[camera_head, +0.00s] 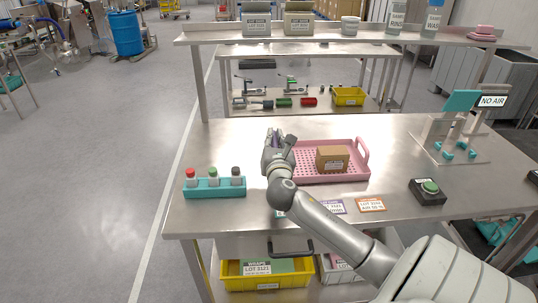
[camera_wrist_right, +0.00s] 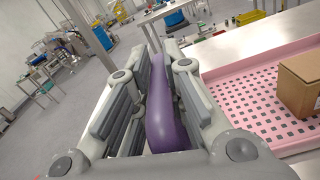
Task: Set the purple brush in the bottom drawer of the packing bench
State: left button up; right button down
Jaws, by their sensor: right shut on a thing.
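My right gripper (camera_head: 277,146) is above the left part of the packing bench (camera_head: 230,147), beside the pink tray's left edge. It is shut on the purple brush (camera_wrist_right: 165,108), which stands between the two fingers in the right wrist view. In the head view only a sliver of purple shows between the fingers. Under the bench top a grey drawer front (camera_head: 240,244) with a dark handle (camera_head: 290,249) shows and looks closed. My right arm hides part of that area, and I cannot tell whether another drawer lies there. My left gripper is not in view.
A pink perforated tray (camera_head: 362,151) holds a cardboard box (camera_head: 332,159). A teal rack (camera_head: 215,188) with three capped bottles stands at the bench's left front. A yellow bin (camera_head: 266,281) sits below the drawer. A shelf (camera_head: 330,40) spans the back.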

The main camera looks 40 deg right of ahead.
jog(key=w+f, duration=0.1)
jog(key=w+d+f, duration=0.1)
jog(key=f, duration=0.1)
jog(key=w+f, duration=0.2)
jog(key=shift+d+f+b, duration=0.15)
jog(key=shift+d+b, duration=0.1)
jog(key=shift+b, duration=0.1)
jog(key=shift+f, duration=1.65)
jog(key=shift+f, duration=0.2)
jog(key=c, duration=1.5)
grip_release()
